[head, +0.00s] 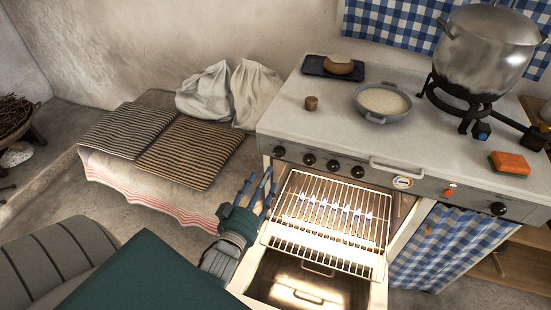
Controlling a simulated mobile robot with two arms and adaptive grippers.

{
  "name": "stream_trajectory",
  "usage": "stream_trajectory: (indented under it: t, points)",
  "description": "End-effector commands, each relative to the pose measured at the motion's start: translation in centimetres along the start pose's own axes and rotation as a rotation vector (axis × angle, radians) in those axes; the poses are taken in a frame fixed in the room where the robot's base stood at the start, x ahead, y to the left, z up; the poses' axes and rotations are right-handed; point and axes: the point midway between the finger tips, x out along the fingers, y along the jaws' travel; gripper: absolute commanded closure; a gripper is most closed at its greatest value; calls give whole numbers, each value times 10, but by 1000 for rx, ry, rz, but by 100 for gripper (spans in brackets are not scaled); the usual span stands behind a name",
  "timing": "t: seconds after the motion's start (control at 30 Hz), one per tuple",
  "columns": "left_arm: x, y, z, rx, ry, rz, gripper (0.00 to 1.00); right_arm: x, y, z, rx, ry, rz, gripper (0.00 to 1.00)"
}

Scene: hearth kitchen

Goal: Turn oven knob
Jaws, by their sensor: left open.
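The oven (385,177) has a grey front panel with a row of several dark knobs on its left part, among them the leftmost knob (279,152) and another knob (357,171). One more knob (498,209) sits at the panel's right end. A round dial (402,182) and a small red button or light (449,192) are between them. The oven cavity is open and lit, with a wire rack (330,215) in it. My left gripper (261,184) is open and empty, beside the oven's left edge and below the leftmost knob. My right gripper is not in view.
On the counter stand a large pot (485,50) on a burner, a grey pan (382,103), a dark tray (318,67) with a brown item, a small cork-like piece (311,103) and an orange sponge (510,163). A bench with striped cushions (190,151) is at left.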

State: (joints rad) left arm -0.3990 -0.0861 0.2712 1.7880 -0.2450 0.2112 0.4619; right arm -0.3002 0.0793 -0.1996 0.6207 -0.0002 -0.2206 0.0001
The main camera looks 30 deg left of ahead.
Motion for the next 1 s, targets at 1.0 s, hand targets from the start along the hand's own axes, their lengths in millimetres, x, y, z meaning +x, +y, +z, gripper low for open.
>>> stream_trajectory:
  t: [1.0]
  points:
    - [108,-3,6,83,-14,-7,51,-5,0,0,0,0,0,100]
